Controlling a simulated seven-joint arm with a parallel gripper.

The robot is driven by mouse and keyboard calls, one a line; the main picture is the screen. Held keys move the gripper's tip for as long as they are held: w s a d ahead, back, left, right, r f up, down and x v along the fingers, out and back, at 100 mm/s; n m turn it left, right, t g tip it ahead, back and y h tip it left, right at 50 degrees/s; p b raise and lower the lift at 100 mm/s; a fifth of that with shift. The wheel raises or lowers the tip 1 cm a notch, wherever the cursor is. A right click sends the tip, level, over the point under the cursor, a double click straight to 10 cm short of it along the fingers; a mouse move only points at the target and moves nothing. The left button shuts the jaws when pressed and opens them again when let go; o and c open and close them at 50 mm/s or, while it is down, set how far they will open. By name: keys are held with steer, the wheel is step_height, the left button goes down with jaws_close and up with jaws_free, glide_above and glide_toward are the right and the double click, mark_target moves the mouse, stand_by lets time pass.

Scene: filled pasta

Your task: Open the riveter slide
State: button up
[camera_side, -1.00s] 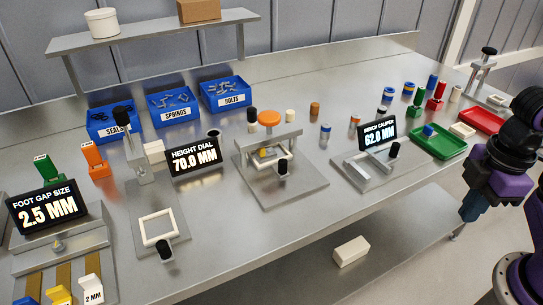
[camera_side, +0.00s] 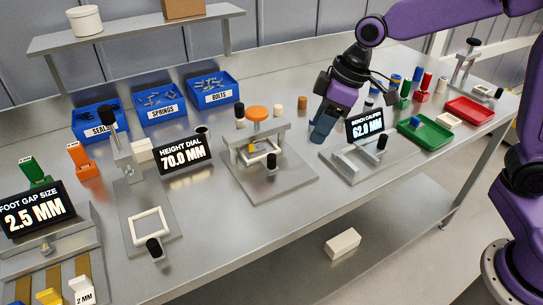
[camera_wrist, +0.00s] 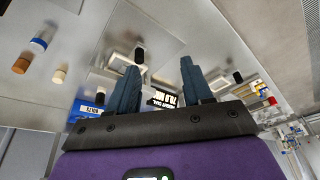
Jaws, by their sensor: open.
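No label names the riveter. The likely one is the grey press with an orange cap (camera_side: 257,113) on a flat base plate (camera_side: 285,182) at mid-table in the side view. Under its bridge is a pale slide frame (camera_side: 264,158) with a black upright knob (camera_side: 272,161) at its front. A small yellow piece shows at the frame's left. My gripper (camera_side: 320,138) is above the table to the right of the press, apart from it. In the wrist view my gripper (camera_wrist: 160,85) has two separated fingers with nothing held between them.
The bench caliper (camera_side: 355,160) stands just right of my gripper. The height dial display (camera_side: 186,155) is left of the press. Blue bins (camera_side: 215,97) stand behind. Small cylinders stand behind the press. Green (camera_side: 425,134) and red trays (camera_side: 470,112) lie at right.

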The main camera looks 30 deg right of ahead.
steer(key=t, duration=0.1)
glide_toward(272, 155)
steer(key=shift+m, duration=0.4)
steer(key=x, duration=1)
steer(key=shift+f, duration=0.25)
